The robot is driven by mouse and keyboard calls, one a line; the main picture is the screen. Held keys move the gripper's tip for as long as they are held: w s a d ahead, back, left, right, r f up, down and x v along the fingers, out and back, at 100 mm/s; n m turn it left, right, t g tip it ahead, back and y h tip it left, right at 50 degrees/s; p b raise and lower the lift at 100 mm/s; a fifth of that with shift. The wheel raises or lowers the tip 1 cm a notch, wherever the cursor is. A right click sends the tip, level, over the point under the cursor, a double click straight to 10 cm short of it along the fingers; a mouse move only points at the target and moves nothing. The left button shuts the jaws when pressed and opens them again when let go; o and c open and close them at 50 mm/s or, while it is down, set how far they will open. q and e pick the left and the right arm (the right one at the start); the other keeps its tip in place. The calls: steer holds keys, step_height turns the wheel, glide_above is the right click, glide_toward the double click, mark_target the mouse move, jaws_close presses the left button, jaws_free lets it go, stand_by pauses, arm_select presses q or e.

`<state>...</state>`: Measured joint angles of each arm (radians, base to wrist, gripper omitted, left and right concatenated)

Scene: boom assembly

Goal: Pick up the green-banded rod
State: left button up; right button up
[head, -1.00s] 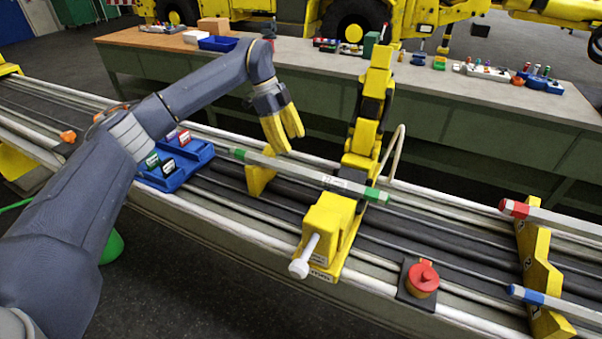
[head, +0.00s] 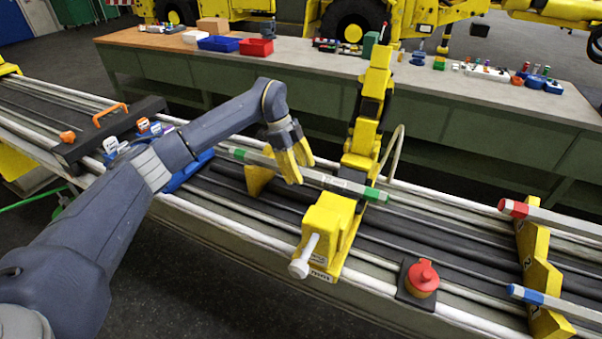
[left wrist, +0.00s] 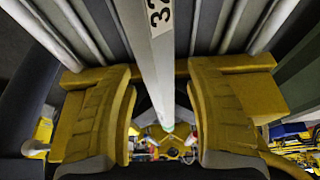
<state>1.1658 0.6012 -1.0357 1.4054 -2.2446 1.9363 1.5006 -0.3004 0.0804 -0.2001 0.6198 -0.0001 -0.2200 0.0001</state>
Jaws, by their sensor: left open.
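The green-banded rod (head: 340,185) is a long grey bar with a green band near each end. It rests across a yellow support (head: 259,180) and the yellow clamp stand (head: 330,228). My left gripper (head: 297,177) has yellow fingers and is at the rod's middle stretch. In the left wrist view the rod (left wrist: 155,60) runs between the two spread fingers (left wrist: 165,115), with a gap on each side. The fingers are open and not closed on it. My right gripper is not in view.
A red-banded rod (head: 560,219) and a blue-banded rod (head: 565,305) lie on a yellow rack (head: 537,270) at the right. A red button (head: 422,277) sits at the front edge. The tall yellow arm (head: 368,120) stands close right of my left gripper.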

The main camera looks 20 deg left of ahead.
arm_select(q)
steer(key=shift+d+f, duration=0.15)
steer(key=shift+f, duration=0.15)
steer(key=shift+c, duration=0.2)
jaws_close()
steer(key=shift+r, duration=0.1)
